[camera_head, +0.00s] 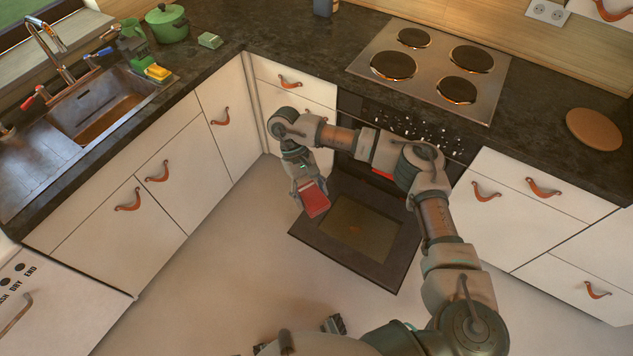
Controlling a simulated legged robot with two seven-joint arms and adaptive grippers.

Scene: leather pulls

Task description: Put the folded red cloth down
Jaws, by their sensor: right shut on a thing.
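The folded red cloth (315,201) is a small red block-like bundle. It is in the jaws of my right gripper (306,187), which is shut on it and points down. The cloth appears in front of the left edge of the lowered oven door (400,262); its height above the door or floor is hard to tell. My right arm reaches in from the lower right and bends over the oven front. A dark part at the bottom edge looks like my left gripper (334,324); its jaws cannot be made out.
A hob (432,66) is set in the dark worktop above the oven. A round wooden board (594,129) lies at right. The sink (97,104), green pot (167,23) and yellow sponge (157,72) are at left. A red strip (383,174) shows beside my arm. Floor at left is clear.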

